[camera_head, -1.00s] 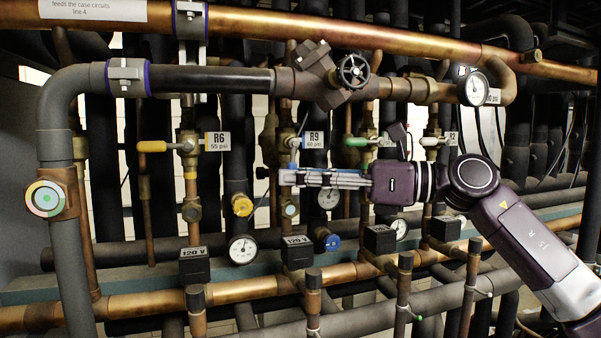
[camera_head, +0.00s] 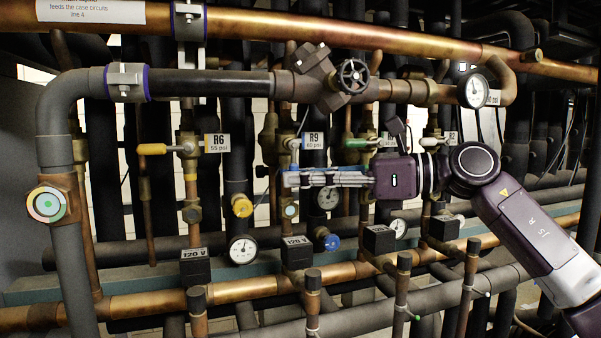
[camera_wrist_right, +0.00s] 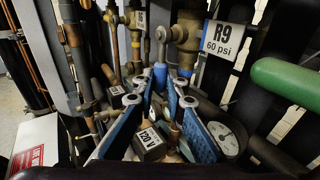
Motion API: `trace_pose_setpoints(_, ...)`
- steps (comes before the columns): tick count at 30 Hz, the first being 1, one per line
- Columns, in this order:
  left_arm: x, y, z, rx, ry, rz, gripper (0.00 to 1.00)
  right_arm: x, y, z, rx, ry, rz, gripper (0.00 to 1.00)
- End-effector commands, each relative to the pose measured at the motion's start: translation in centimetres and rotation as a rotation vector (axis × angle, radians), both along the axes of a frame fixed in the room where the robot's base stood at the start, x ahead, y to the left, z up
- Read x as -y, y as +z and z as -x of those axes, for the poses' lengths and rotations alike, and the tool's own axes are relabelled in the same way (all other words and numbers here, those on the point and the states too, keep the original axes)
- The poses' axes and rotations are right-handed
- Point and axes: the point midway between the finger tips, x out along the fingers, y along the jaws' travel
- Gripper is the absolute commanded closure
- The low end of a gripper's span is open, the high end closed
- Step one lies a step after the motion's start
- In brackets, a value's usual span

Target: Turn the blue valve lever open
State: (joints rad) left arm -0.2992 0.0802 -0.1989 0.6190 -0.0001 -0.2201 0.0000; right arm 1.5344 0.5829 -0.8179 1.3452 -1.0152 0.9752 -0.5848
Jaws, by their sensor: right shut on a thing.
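The blue valve lever (camera_wrist_right: 160,74) hangs from a grey stem at the brass valve beside the R9 60 psi tag (camera_wrist_right: 220,43) in the right wrist view. My right gripper (camera_wrist_right: 161,92) has its blue-padded fingers on both sides of the lever's lower end and is shut on it. In the head view my right gripper (camera_head: 291,179) reaches in from the right, just below the R9 tag (camera_head: 313,140). Only a bit of blue lever (camera_head: 294,168) shows above the fingertips there. The fingers hide the rest. My left gripper is not in view.
A yellow lever (camera_head: 152,149) at R6 lies to the left. A green lever (camera_head: 355,143) sits close above my right gripper and also shows in the wrist view (camera_wrist_right: 285,80). A pressure gauge (camera_head: 328,197) and a blue cap (camera_head: 332,242) are below.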

Motion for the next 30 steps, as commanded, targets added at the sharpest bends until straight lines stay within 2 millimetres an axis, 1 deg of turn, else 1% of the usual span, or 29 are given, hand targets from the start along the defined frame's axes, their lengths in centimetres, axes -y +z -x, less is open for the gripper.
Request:
trace_pose_setpoints(4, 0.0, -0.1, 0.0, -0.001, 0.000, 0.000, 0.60, 0.1, 0.1, 0.0, 0.004, -0.002, -0.003, 1.00)
trace_pose_setpoints(5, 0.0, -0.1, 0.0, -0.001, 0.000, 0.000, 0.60, 0.1, 0.1, 0.0, 0.004, -0.002, -0.003, 0.88)
trace_pose_setpoints(6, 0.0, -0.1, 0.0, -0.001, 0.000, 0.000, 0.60, 0.1, 0.1, 0.0, 0.004, -0.003, -0.003, 0.83)
trace_pose_setpoints(7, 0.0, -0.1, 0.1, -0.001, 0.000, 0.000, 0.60, 0.1, 0.1, 0.0, 0.003, -0.002, -0.003, 0.81)
trace_pose_setpoints(14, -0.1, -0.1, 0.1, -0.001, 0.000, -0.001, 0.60, 0.1, 0.1, 0.0, 0.002, -0.002, -0.003, 0.81)
trace_pose_setpoints(17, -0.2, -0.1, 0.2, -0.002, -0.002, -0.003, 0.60, 0.4, 0.1, 0.0, 0.002, -0.002, -0.003, 0.81)
trace_pose_setpoints(20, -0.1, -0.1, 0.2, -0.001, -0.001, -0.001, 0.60, 1.4, 0.1, 0.3, 0.001, -0.004, -0.003, 0.81)
trace_pose_setpoints(23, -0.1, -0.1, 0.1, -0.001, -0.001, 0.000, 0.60, 3.2, 0.3, 0.8, 0.001, -0.005, -0.004, 0.81)
trace_pose_setpoints(30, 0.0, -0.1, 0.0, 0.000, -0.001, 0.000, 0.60, 8.1, 0.7, 2.1, 0.003, -0.006, -0.003, 0.81)
